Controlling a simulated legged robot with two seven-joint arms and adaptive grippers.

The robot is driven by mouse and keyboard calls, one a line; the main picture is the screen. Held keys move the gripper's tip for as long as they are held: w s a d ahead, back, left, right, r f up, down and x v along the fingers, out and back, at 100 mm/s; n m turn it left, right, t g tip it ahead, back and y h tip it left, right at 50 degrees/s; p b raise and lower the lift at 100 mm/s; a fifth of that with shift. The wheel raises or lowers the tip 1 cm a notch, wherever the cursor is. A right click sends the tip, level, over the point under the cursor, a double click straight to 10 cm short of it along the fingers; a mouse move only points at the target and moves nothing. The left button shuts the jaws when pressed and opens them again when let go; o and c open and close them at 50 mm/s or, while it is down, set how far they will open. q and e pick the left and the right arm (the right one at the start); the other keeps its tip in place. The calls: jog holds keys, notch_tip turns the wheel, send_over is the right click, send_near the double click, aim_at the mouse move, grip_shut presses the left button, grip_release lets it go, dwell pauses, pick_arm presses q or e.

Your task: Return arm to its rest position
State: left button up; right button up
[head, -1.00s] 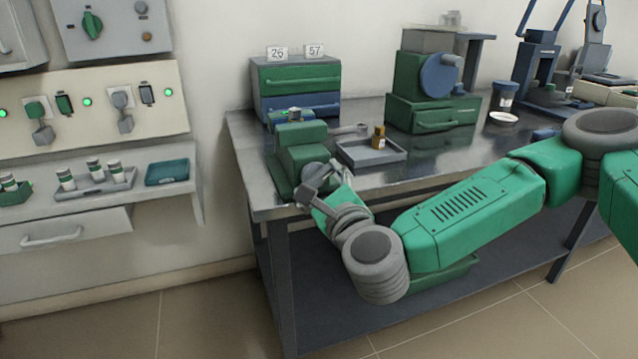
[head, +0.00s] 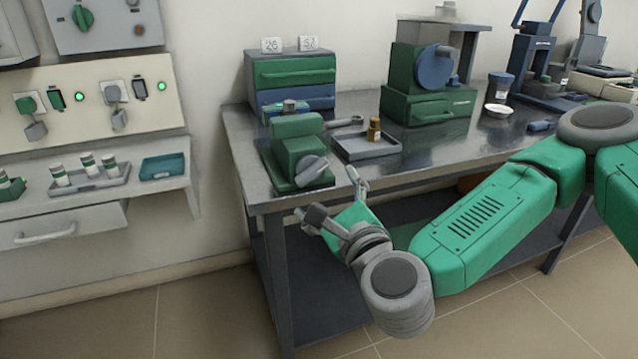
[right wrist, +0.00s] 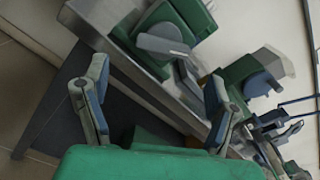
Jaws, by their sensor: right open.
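My right arm comes in from the right in the head view, and its gripper (head: 334,202) is in front of the near left corner of the metal table (head: 262,185). In the right wrist view the fingers of my right gripper (right wrist: 160,105) are spread apart with nothing between them. A green machine with a grey lever (head: 297,150) stands on the table corner just beyond the gripper. It also shows in the right wrist view (right wrist: 185,20), apart from the fingers. My left gripper is not in view.
A grey tray (head: 352,148) with a small brown bottle (head: 374,130) lies on the table. A green and blue drawer unit (head: 292,76) and a green machine with a blue disc (head: 402,75) stand behind. A wall shelf (head: 150,192) is at left. Floor in front is clear.

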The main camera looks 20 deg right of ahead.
jog(key=shift+s+f, duration=0.1)
jog(key=shift+s, duration=0.75)
jog(key=s+a+f+n+g+y+p, duration=0.2)
jog(key=s+a+f+n+g+y, duration=0.15)
jog(key=f+n, duration=0.25)
jog(key=s+a+f+n+g+y+p, duration=0.2)
jog(key=s+a+f+n+g, duration=0.1)
jog(key=s+a+f+n, duration=0.25)
jog(key=s+d+f+n+g+h+p, duration=0.1)
jog(key=s+d+f+n+g, duration=0.1)
jog(key=s+f+n, duration=0.25)
jog(key=s+d+f+n+g+p, duration=0.1)
jog(key=s+d+f+n+g, duration=0.15)
jog(key=f+n, duration=0.2)
jog(key=s+d+f+n+g+h+p, duration=0.1)
jog(key=s+d+f+n+g+h, duration=0.1)
jog(key=d, duration=0.6)
jog(key=s+d+f+n+g+h+p, duration=0.2)
jog(key=s+d+n, duration=0.4)
jog(key=s, duration=0.3)
jog(key=shift+s+d+f+n+g+h, duration=0.3)
jog(key=shift+d+g+h, duration=0.25)
jog(key=shift+d+g, duration=0.45)
